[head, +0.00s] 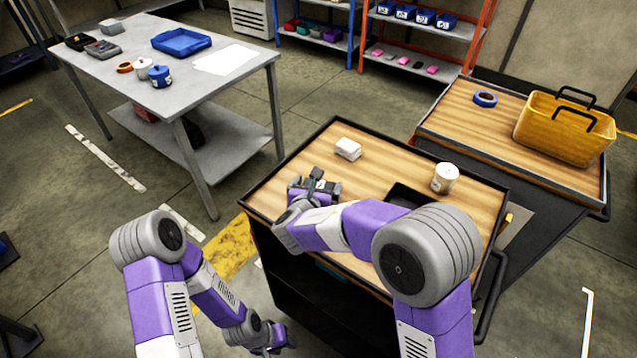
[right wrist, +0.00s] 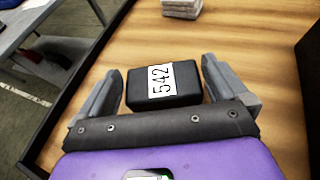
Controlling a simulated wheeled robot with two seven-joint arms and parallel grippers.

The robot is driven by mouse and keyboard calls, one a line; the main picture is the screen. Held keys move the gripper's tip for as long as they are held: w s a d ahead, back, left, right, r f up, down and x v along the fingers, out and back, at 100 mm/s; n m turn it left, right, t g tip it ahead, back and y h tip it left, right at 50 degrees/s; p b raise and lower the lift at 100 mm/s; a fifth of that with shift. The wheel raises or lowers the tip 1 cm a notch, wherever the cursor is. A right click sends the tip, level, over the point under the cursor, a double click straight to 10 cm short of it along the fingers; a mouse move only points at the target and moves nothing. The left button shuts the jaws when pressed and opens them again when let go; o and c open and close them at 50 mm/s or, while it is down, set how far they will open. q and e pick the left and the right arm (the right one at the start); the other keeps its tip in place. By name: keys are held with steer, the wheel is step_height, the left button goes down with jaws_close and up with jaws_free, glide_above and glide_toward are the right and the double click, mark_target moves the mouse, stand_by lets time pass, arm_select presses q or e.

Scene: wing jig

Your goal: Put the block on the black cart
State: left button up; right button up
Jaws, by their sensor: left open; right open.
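A small black block (right wrist: 140,88) with a white label reading 542 lies on the wooden top of the near black-rimmed cart (head: 385,165). My right gripper (right wrist: 162,66) is open, with one finger on each side of the block; gaps show between the fingers and the block. In the head view my right gripper (head: 315,186) is over the left part of that cart's top and partly hides the block. My left gripper (head: 272,342) is low, at the bottom of the head view beside the cart's front left side, open and empty.
A second wood-topped cart behind right holds a yellow basket (head: 565,127) and blue tape (head: 485,98). A grey table (head: 215,88) stands left.

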steer(key=p+v, duration=0.2)
steer(key=v, duration=0.9)
steer(key=shift+f, duration=0.1)
